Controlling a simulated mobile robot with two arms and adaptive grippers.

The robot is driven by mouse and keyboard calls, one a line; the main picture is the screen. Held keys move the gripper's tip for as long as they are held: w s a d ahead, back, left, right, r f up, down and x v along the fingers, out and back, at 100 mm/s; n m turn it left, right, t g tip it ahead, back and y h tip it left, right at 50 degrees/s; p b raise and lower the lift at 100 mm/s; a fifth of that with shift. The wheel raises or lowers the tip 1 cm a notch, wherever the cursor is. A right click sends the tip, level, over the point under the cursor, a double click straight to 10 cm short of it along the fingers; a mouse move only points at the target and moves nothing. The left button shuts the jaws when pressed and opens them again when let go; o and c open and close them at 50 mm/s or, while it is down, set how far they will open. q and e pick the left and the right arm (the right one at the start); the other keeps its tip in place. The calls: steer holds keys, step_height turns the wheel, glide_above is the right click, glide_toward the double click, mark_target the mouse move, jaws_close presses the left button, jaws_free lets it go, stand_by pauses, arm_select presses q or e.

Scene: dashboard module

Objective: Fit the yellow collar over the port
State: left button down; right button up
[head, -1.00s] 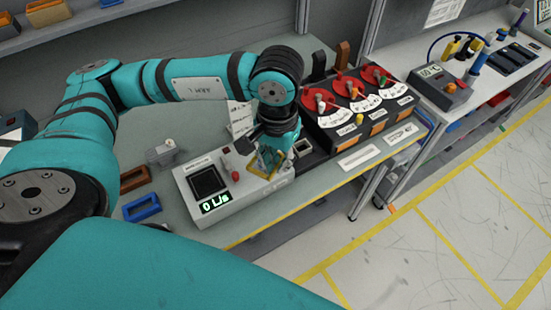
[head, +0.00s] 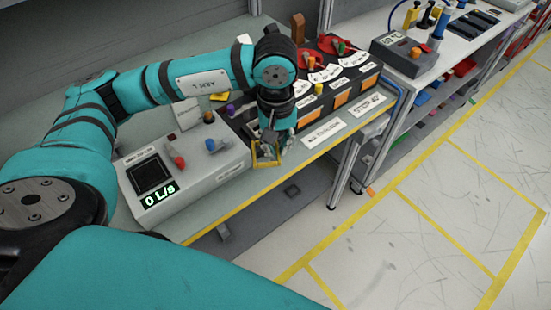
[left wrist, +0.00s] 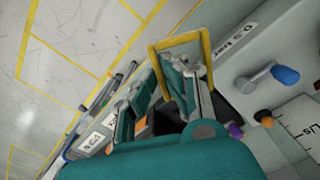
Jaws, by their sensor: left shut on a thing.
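The yellow collar (head: 266,164) is an open square frame. My left gripper (head: 270,143) is shut on it and holds it near the table's front edge, just right of the white flow box (head: 195,185) reading "0 L/s". In the left wrist view the collar (left wrist: 177,39) sits at the fingertips, tilted, with its near part hidden behind the fingers. I cannot pick out the port; the arm and gripper cover part of the dark housing (head: 240,112) beside the box. My right gripper does not show.
The flow box carries a red knob (head: 180,162) and a blue-handled lever (head: 211,144), also near the collar in the left wrist view (left wrist: 285,75). Dial units with red discs (head: 312,58) stand behind right. Floor lies beyond the table's yellow front edge (head: 330,141).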

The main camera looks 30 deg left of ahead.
arm_select(q)
steer(key=w+a+r+n+p, duration=0.1)
steer(key=w+a+n, duration=0.4)
steer(key=n, duration=0.7)
steer(key=w+a+r+n+p, duration=0.1)
steer(key=w+a+n+p, duration=0.3)
steer(key=a+n, duration=0.4)
steer(key=w+n, duration=0.1)
steer(key=n, duration=0.3)
steer(key=shift+w+a, duration=0.25)
steer(key=shift+a, duration=0.05)
steer(key=shift+f, duration=0.1)
step_height(320, 180, down, 4)
steer(key=b, duration=0.2)
steer(key=shift+r+b, duration=0.25)
steer(key=shift+b, duration=0.15)
steer(key=shift+f+b, duration=0.75)
steer(key=shift+f, duration=0.35)
